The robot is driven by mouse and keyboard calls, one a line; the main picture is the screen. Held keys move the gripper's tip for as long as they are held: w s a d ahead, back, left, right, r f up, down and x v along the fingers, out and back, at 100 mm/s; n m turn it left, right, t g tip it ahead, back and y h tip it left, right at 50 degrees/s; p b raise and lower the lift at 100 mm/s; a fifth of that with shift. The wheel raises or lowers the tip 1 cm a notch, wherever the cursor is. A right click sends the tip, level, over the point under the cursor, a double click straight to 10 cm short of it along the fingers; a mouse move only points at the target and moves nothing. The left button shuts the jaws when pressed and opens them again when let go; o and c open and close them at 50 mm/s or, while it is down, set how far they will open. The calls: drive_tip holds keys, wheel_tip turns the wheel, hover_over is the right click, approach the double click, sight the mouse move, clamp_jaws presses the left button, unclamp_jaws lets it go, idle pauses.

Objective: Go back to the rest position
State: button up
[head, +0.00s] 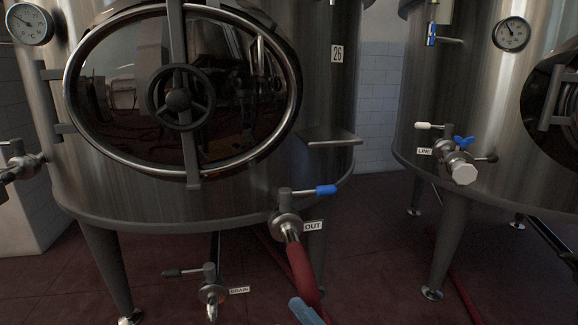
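My gripper is not in view in the head view, and no arm link of mine can be made out for sure. The near tank (230,190) fills the left and middle, with an oval dark hatch and a handwheel (180,96). Its OUT valve (285,222) has a blue-gripped lever pointing right. A red hose (301,268) is joined to that valve and runs down. A light blue-grey piece (305,311) shows at the bottom edge by the hose; I cannot tell what it is.
A DRAIN valve (211,288) sits low under the near tank. A second tank (440,110) stands at the right, with a LINE valve (459,163) jutting out. Red hose lies on the dark red floor (375,270). Tank legs stand on the floor. A tiled wall (378,110) shows between the tanks.

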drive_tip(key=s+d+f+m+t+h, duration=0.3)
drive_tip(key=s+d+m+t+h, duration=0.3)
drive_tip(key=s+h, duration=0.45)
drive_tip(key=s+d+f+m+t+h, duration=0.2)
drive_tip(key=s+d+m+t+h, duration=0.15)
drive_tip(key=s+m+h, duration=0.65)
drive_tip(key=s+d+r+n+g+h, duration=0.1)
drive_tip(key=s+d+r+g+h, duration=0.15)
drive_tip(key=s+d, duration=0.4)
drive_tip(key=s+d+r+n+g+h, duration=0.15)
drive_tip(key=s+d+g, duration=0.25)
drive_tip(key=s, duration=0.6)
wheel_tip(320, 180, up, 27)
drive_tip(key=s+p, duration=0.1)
drive_tip(key=p, duration=2.5)
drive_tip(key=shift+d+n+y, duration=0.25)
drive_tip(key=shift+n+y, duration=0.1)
